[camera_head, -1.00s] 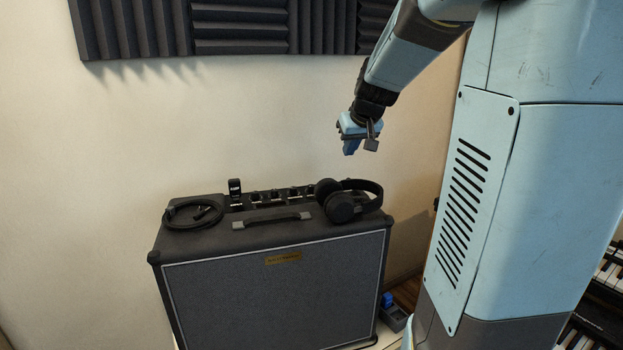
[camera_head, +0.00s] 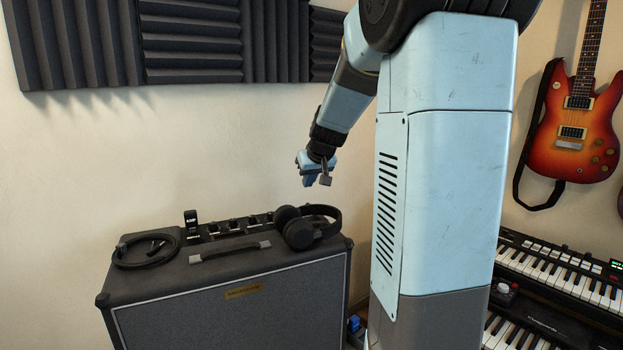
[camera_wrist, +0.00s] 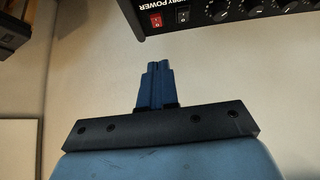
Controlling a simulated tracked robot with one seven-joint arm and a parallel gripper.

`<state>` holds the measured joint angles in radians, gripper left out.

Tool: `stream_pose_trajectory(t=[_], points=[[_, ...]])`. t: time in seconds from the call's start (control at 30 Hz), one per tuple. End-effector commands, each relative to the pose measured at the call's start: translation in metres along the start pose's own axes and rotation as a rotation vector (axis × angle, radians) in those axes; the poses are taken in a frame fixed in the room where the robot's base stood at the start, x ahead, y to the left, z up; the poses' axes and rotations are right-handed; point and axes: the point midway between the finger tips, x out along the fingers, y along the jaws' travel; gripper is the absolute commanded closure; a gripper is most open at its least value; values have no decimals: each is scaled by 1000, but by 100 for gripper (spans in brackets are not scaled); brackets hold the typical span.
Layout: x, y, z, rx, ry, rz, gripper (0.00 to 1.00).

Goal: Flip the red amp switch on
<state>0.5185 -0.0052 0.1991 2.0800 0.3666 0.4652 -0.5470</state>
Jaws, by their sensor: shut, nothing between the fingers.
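The dark guitar amp (camera_head: 232,310) stands at the lower left in the head view, with a row of knobs along its rear top panel. In the wrist view, the amp's control panel (camera_wrist: 212,27) shows at the top right. The red amp switch (camera_wrist: 156,20) is on it, left of a dark switch and white-marked knobs. Which way the red switch is tilted is too small to tell. My gripper (camera_head: 314,182) hangs above and behind the headphones, apart from the amp. In the wrist view my gripper (camera_wrist: 157,66) is shut and empty, below and clear of the panel.
Black headphones (camera_head: 299,236) lie on the amp's top right, a coiled cable (camera_head: 147,262) on its left. Keyboards (camera_head: 560,270) and a guitar (camera_head: 580,115) are at right.

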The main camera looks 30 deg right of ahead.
Motion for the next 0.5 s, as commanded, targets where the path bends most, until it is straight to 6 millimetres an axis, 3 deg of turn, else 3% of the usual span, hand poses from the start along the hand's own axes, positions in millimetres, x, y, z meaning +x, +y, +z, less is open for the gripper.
stream_pose_trajectory(t=[0.37,0.5], points=[[61,0,1,1,-3,-2,100],[75,1,15,3,-4,0,100]])
